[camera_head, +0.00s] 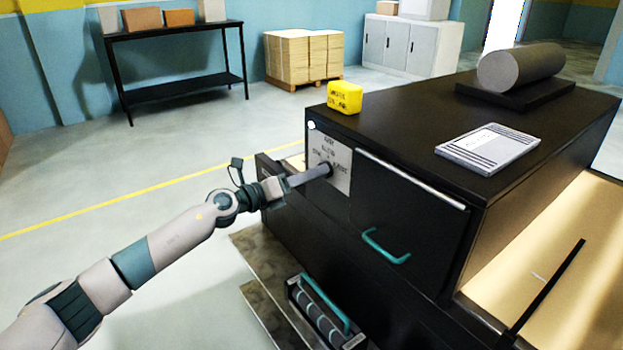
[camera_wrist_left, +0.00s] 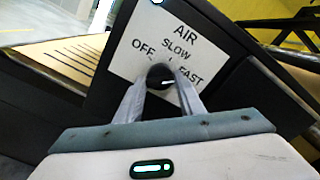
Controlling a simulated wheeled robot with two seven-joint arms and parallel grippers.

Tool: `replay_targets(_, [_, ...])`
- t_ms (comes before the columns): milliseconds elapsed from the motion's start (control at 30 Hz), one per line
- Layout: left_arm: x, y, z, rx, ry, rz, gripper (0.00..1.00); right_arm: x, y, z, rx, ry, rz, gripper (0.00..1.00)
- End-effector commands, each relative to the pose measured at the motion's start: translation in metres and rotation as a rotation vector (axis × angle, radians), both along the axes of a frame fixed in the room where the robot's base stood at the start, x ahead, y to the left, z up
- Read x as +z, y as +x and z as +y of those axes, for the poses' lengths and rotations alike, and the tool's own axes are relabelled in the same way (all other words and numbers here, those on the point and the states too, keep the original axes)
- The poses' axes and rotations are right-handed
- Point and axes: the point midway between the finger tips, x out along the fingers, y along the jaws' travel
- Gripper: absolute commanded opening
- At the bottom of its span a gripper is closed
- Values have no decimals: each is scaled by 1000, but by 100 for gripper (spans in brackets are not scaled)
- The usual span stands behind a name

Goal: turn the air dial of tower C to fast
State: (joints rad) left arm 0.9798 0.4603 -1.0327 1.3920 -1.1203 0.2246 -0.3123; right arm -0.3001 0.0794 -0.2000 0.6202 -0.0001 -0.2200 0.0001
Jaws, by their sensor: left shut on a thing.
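The air dial (camera_head: 329,167) is a small round knob on a pale plate (camera_head: 343,182) on the front of the black machine. The plate reads AIR, OFF, SLOW and FAST in the wrist view (camera_wrist_left: 203,55). My left gripper (camera_head: 323,171) is shut on the dial, its fingers reaching straight in at the plate. In the wrist view the two fingers (camera_wrist_left: 160,95) close on either side of the dark dial (camera_wrist_left: 160,72). The fingers hide most of the dial, so I cannot tell which mark it points to. No tower letter is readable. My right gripper is not in view.
A yellow block (camera_head: 345,97), a printed pad (camera_head: 488,147) and a grey roll (camera_head: 520,66) sit on the machine (camera_head: 400,120). A teal handle (camera_head: 386,248) juts from the front panel right of the dial. Open floor (camera_head: 120,170) lies left.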

Motion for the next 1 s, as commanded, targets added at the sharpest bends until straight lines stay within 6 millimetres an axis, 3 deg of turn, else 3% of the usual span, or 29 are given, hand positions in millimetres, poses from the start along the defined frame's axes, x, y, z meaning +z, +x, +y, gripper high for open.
replay_targets(300, [-3, -1, 0, -2, 92, -121, 13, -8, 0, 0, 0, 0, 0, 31])
replay_targets(833, [-3, -1, 0, -2, 110, -144, 13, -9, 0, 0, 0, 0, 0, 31])
replay_targets(867, [-3, -1, 0, -2, 110, -144, 42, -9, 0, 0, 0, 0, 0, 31])
replay_targets(900, [-3, -1, 0, -2, 110, -144, 52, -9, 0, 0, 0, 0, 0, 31])
replay_targets(1000, [-2, -1, 0, -2, 109, -143, 54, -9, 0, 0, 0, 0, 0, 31])
